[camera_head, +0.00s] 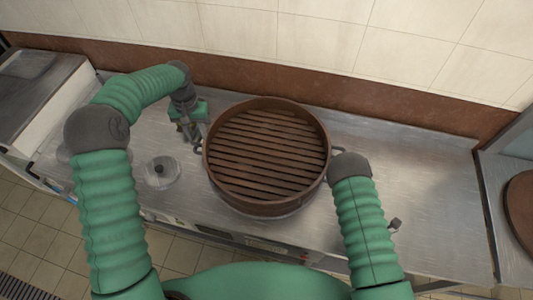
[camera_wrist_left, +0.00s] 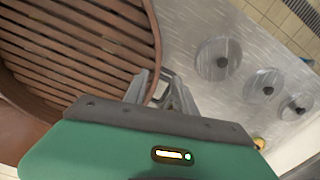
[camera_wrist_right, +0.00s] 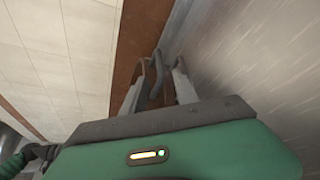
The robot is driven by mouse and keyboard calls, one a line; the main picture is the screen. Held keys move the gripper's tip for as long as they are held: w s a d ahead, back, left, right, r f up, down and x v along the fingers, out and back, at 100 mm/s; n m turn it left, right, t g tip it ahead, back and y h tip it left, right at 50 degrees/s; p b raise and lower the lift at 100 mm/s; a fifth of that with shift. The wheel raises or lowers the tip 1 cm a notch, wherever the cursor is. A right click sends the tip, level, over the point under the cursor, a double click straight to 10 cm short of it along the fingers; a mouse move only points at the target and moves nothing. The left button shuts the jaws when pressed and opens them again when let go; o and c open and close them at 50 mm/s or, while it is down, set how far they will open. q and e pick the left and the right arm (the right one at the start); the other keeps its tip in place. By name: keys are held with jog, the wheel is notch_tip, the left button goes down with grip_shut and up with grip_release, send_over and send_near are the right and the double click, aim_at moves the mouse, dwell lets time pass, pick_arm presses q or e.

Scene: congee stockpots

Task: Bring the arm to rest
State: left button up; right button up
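My left gripper (camera_head: 188,132) is at the left side of a round brown slatted steamer (camera_head: 266,152), by its small grey side handle (camera_head: 199,149). In the left wrist view its fingers (camera_wrist_left: 160,88) are spread, with the handle loop close to the tips. Whether they touch it, I cannot tell. In the right wrist view the right gripper's fingers (camera_wrist_right: 160,80) are apart. A dark grey bar shows between or beyond their tips; I cannot tell what it is.
The steamer rests on a steel counter (camera_head: 440,200) before a tiled wall (camera_head: 320,40) with a brown lower band (camera_head: 400,97). A round disc with a knob (camera_head: 161,171) lies left of the steamer. The counter's right part is mostly clear. A brown round thing (camera_head: 521,205) stands far right.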

dwell(0.3)
